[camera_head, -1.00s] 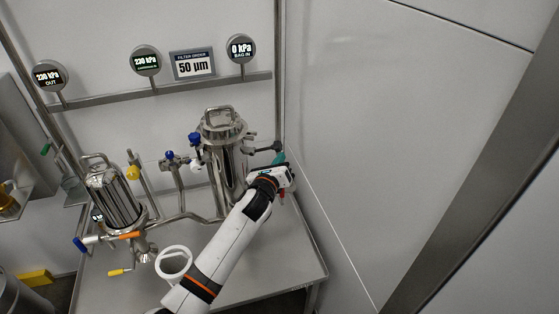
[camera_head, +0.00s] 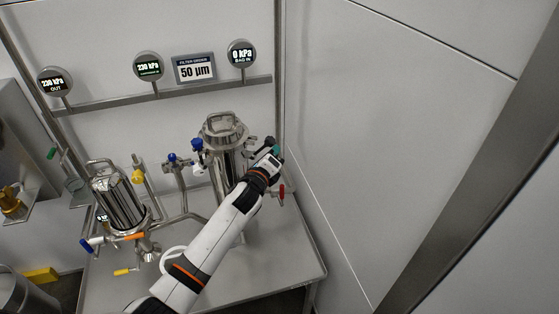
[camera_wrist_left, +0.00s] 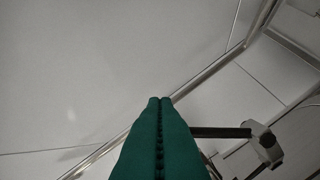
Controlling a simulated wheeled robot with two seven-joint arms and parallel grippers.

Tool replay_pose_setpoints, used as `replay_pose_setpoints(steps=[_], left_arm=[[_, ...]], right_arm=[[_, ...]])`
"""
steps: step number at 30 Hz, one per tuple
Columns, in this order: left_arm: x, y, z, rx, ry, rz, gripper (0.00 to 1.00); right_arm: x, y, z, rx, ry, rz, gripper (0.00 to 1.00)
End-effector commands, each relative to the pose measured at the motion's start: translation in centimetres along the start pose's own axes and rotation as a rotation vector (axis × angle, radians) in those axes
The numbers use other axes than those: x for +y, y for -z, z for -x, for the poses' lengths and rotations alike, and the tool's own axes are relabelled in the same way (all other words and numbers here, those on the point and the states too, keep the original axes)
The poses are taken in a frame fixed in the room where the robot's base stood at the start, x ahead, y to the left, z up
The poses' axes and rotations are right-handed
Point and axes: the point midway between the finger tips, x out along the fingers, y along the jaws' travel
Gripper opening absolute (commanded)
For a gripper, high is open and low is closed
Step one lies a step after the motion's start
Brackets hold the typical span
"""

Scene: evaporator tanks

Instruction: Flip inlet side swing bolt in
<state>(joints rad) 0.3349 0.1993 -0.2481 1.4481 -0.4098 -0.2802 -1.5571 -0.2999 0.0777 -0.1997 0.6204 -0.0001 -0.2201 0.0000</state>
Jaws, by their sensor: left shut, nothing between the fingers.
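The taller steel filter housing (camera_head: 224,130) stands on the bench with its clamped lid on. A swing bolt (camera_head: 270,140) with a dark knob end sticks out at the right of its upper part, largely hidden behind my gripper. My left gripper (camera_head: 276,149) is at that side, its teal fingers shut and empty, close by the bolt's end. In the left wrist view the shut teal fingers (camera_wrist_left: 160,101) point at the wall. A dark rod with a blocky grey end (camera_wrist_left: 265,142), which looks like the swing bolt, lies to their right. Contact cannot be told. My right gripper is not in view.
A smaller filter (camera_head: 118,198) with coloured valve handles stands left on the steel bench (camera_head: 270,268). A red handle (camera_head: 281,192) is just below my left gripper. Gauges hang on a rail (camera_head: 185,91) behind. The right wall is bare.

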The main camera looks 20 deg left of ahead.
Motion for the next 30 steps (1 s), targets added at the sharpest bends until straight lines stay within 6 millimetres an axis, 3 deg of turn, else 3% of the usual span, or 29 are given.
replay_pose_setpoints(steps=[6, 18, 30], left_arm=[[0.5, 2.1, 0.2, 0.001, -0.02, 0.202, 0.0], [0.0, 5.1, 0.5, 0.001, -0.053, 0.531, 0.0], [-0.5, 6.3, 0.7, 0.0, -0.069, 0.687, 0.0]], right_arm=[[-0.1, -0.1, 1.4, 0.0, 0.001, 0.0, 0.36], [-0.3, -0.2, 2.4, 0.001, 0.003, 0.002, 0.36], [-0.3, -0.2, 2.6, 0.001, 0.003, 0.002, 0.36]])
